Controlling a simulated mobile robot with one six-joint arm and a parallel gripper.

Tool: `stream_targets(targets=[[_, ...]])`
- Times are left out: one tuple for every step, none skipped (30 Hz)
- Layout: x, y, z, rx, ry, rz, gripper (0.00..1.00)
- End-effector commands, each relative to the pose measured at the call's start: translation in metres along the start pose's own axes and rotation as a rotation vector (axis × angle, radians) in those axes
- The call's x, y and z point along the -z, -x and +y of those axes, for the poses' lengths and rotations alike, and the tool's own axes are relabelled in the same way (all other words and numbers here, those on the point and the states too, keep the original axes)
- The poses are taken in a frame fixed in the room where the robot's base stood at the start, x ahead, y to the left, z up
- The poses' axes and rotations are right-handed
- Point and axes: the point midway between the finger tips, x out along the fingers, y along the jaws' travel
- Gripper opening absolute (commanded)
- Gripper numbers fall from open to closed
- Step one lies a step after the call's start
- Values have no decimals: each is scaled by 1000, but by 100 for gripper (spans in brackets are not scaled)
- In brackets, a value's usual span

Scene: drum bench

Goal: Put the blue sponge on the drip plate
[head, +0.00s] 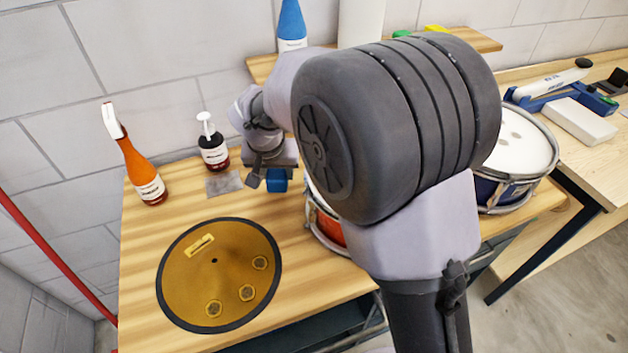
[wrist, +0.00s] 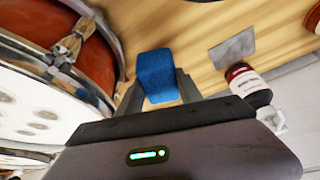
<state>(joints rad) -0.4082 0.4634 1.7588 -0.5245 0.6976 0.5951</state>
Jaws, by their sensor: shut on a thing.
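The blue sponge (head: 277,181) is between the fingers of my gripper (head: 266,180), near the back of the wooden bench. In the wrist view the sponge (wrist: 157,74) sits between both fingertips (wrist: 158,92), and my gripper is shut on it. I cannot tell whether the sponge touches the bench. A thin grey square plate, which looks like the drip plate (head: 223,184), lies flat and bare to the left of the sponge in the head view. It also shows in the wrist view (wrist: 232,48), to the right of the sponge and apart from it.
An orange spray bottle (head: 143,170) stands further left. A gold cymbal (head: 218,275) lies at the front. A red drum (wrist: 85,40) is close beside my gripper. A shelf (head: 262,68) hangs behind.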

Motion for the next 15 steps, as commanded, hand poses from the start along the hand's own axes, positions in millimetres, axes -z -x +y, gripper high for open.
stream_targets(targets=[[-7, -16, 0, -1, 1, -2, 5], [-10, -23, 0, -2, 2, -3, 5], [-14, -31, 0, -1, 2, -2, 5], [-16, -37, 0, -1, 1, -2, 5], [-18, -42, 0, -1, 1, -3, 5], [-21, -48, 0, -1, 2, -3, 5], [-23, -54, 0, 0, 1, -3, 5], [-26, -60, 0, 0, 1, -3, 5], [-30, -69, 0, 0, 1, -2, 5], [-32, -74, 0, 0, 0, -3, 5], [-33, -78, 0, 0, 1, -3, 5], [-33, -78, 0, 0, 1, -2, 5], [-33, -77, 0, 1, 1, -1, 5], [-32, -76, 0, 1, 1, -1, 5], [-32, -75, 0, 1, 1, -1, 5]])
